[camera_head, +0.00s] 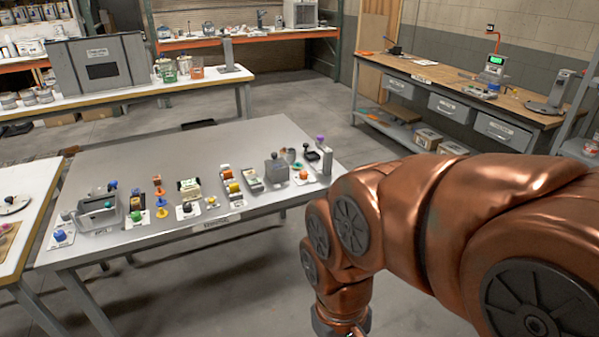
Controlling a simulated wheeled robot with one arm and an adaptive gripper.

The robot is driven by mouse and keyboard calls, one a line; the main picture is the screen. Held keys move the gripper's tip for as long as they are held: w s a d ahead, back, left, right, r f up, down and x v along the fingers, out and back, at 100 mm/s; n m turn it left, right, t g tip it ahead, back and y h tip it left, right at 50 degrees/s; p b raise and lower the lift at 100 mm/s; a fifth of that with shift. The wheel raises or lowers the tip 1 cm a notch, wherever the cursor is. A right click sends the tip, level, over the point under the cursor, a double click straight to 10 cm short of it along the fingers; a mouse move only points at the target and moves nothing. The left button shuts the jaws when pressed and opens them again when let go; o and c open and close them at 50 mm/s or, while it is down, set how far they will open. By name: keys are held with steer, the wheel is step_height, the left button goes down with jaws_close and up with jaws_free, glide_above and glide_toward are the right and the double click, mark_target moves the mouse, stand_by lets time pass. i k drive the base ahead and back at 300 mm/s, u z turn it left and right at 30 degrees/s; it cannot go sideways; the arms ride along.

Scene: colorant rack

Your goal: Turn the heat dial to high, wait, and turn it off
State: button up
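Several small devices with coloured knobs and buttons stand along the grey table. I cannot tell which one is the heat dial, as the labels are too small to read. Knobs on white plates include a blue knob (60,236) at the left front corner, a green knob (136,216), a dark knob (187,208) near the middle and an orange knob (303,175) at the right. My copper arm comes in from the right and bends down in front of the table's right end. Its wrist reaches the bottom edge of the picture. My gripper's fingers are out of view.
The grey table (190,150) has a bare rear half. A white bench (200,85) with a large grey box (97,65) stands behind it. A wooden workbench (440,75) stands at the back right. Open floor (290,100) lies between them. A white table edge is at far left.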

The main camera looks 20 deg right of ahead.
mark_target(303, 175)
steer(key=u, duration=0.05)
steer(key=k, duration=0.5)
steer(key=z, duration=0.65)
steer(key=i, duration=0.65)
steer(key=u, duration=0.5)
steer(key=i, duration=0.75)
steer(key=u, duration=0.75)
